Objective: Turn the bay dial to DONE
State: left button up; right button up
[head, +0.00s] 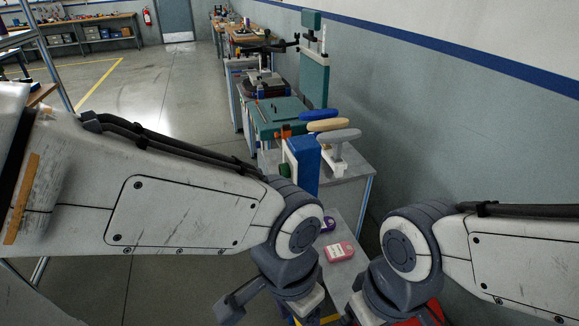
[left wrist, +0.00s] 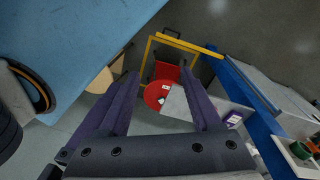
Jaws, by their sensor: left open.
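I cannot make out the bay dial or a DONE mark for sure in either view. My left gripper (left wrist: 160,70) is open and empty in the left wrist view, its two dark purple fingers spread apart. Beyond the gap between them is a round red thing (left wrist: 153,94) with a small white tag, which I cannot identify. In the head view my left arm reaches down at the centre, with part of the gripper low in the picture. My right arm comes in from the right, and its wrist is at the bottom edge. Its fingers are cut off or hidden.
A pink labelled item (head: 339,251) and a purple item (head: 328,224) lie on a grey surface between my arms. A bench with blue, yellow and grey handled fixtures (head: 338,136) stands ahead along the wall. Open floor (head: 165,95) lies at the left.

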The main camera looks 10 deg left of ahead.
aim_at(284, 169)
jog(key=u, duration=0.45)
jog(key=k, duration=1.1)
jog(key=u, duration=1.5)
jog(key=i, duration=0.9)
jog(key=z, duration=0.5)
jog(key=i, duration=0.6)
jog(key=z, duration=0.55)
